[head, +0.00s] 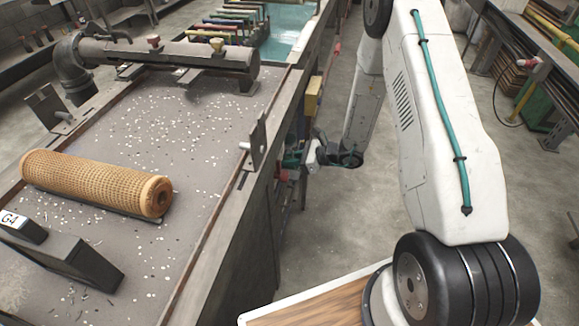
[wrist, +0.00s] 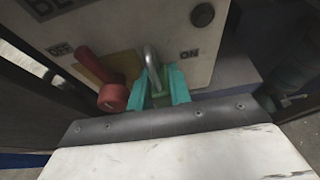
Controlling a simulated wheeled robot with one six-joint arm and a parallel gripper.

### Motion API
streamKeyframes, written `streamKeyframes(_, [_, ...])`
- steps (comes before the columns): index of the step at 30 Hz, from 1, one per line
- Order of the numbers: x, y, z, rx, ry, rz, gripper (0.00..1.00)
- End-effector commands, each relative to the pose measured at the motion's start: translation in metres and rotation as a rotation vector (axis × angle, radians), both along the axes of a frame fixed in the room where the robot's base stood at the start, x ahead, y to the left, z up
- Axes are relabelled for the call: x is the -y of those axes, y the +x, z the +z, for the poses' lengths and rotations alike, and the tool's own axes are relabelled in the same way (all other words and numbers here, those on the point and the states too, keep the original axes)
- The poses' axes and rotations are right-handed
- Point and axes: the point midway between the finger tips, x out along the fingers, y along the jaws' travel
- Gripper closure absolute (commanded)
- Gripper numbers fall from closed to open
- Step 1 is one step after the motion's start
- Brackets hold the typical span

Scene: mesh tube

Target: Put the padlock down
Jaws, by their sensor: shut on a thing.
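The padlock (wrist: 151,58) shows in the wrist view as a grey metal shackle standing up between the teal fingers of my gripper (wrist: 160,88). Its body is mostly hidden between the fingers, which are shut on it. It is held close in front of a pale switch panel (wrist: 185,35), beside a red lever handle (wrist: 114,96). I cannot tell whether the shackle passes through any part of the panel. In the head view my gripper (head: 296,158) is small, at the right side of the long bench, and the padlock cannot be made out there.
The bench (head: 200,130) carries a tan mesh tube (head: 95,182), a dark pipe (head: 165,54) and a block labelled G4 (head: 65,258). An upright metal bracket (head: 257,143) stands on its right edge. Floor (head: 330,215) is clear between the bench and my arm. A wooden top (head: 330,305) is at the bottom.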

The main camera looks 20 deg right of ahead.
Motion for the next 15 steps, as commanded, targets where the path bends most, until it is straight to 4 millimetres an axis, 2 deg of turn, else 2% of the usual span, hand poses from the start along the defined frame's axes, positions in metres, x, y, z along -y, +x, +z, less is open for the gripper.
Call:
streamKeyframes(7, [-0.002,0.000,-0.034,-0.002,0.001,0.001,1.00])
streamKeyframes(15, [-0.002,0.001,-0.036,0.000,0.000,0.001,1.00])
